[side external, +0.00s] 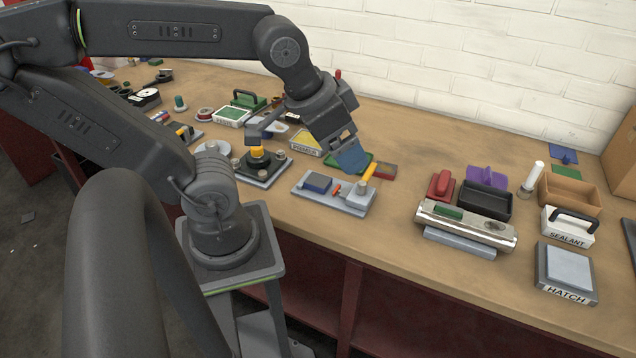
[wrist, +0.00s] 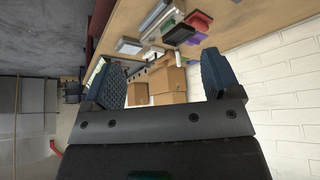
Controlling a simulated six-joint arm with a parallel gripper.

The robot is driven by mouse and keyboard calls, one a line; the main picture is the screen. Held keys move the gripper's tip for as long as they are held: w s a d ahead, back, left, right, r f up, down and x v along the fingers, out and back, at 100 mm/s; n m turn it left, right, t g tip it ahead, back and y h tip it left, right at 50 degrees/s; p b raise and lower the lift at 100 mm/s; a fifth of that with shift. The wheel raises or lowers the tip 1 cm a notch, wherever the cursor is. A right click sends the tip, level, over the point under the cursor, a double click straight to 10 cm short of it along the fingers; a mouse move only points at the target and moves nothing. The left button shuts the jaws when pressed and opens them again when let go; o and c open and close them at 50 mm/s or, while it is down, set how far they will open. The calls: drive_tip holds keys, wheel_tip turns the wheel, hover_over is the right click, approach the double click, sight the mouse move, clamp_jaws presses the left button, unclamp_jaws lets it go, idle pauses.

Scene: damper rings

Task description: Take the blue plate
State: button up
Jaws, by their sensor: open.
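A flat blue plate (side external: 564,155) lies at the back right of the bench, near the white brick wall. A blue block (side external: 317,183) sits on a grey base in the middle of the bench; I cannot tell which of the two is the named plate. My gripper (side external: 352,160) has blue finger pads and hangs over the middle of the bench, just behind the grey base and far left of the flat blue plate. In the wrist view my gripper (wrist: 162,72) is open, with nothing between its fingers.
A green plate (side external: 567,172) lies just in front of the flat blue one. An open cardboard box (side external: 570,193), a SEALANT box (side external: 566,228), a HATCH box (side external: 566,274) and a silver cylinder (side external: 466,223) stand on the right. Bare bench lies between the grey base and these.

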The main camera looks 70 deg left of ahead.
drive_tip(key=n+g, duration=0.6)
drive_tip(key=n, duration=2.1)
hover_over(318, 180)
drive_tip(key=f, duration=1.3)
drive_tip(key=s+f, duration=0.1)
drive_tip(key=f, duration=0.6)
drive_tip(key=shift+f, duration=0.35)
drive_tip(key=shift+w+f, duration=0.2)
drive_tip(key=shift+f, duration=0.8)
drive_tip(key=shift+w+f, duration=0.15)
drive_tip(key=shift+f, duration=0.8)
drive_tip(key=shift+w+f, duration=0.2)
drive_tip(key=shift+f, duration=0.8)
drive_tip(key=c, duration=1.3)
